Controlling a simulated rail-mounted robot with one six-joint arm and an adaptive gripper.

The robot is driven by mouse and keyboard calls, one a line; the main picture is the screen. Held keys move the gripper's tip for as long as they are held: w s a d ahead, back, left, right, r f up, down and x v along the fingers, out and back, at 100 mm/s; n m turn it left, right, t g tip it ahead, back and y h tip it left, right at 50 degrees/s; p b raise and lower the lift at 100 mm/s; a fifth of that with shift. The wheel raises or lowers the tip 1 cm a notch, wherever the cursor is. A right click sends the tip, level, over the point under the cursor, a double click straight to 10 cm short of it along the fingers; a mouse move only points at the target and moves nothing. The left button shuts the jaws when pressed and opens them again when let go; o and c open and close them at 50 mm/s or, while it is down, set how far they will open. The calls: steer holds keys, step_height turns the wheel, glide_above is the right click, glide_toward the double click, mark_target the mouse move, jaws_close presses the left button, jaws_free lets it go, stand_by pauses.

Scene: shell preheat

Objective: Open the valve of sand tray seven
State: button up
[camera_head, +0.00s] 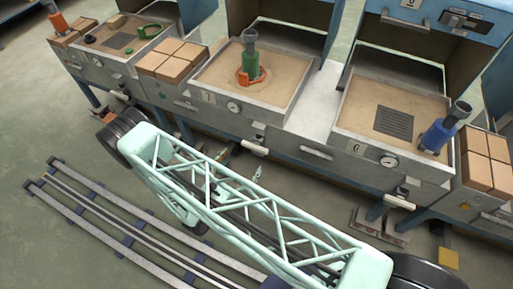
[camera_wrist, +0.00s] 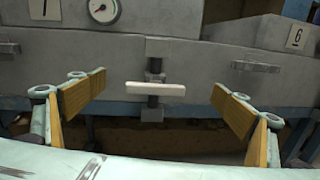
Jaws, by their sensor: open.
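The valve of sand tray seven has a white bar handle (camera_wrist: 155,89) lying level across a short dark vertical pipe. It sits in the middle of the wrist view, below the tray front with a partly cut-off 7 label (camera_wrist: 43,8) and a round gauge (camera_wrist: 103,9). My gripper (camera_wrist: 160,86) is open and empty, with one yellow-padded finger on each side of the handle and apart from it. In the head view the handle (camera_head: 254,149) is under the middle sand tray (camera_head: 299,92), which holds a green and orange piece (camera_head: 250,68). My arm hides most of the gripper there.
The tray labelled 6 (camera_wrist: 296,37) is to the right in the wrist view, with a metal pull handle (camera_wrist: 255,66) beside it. In the head view, the right tray has a similar valve (camera_head: 400,201) and a blue piece (camera_head: 439,134).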

steer(key=n+t+y, duration=0.1)
steer(key=n+y, duration=0.1)
glide_toward(254, 149)
steer(key=v, duration=0.3)
steer(key=shift+w+r, duration=0.1)
steer(key=shift+w, duration=0.15)
steer(key=shift+w, duration=0.15)
steer(key=shift+b+x, duration=0.85)
steer(key=shift+x, duration=5.9)
steer(key=shift+d, duration=0.15)
steer(key=c, duration=1.2)
steer(key=shift+o, duration=0.2)
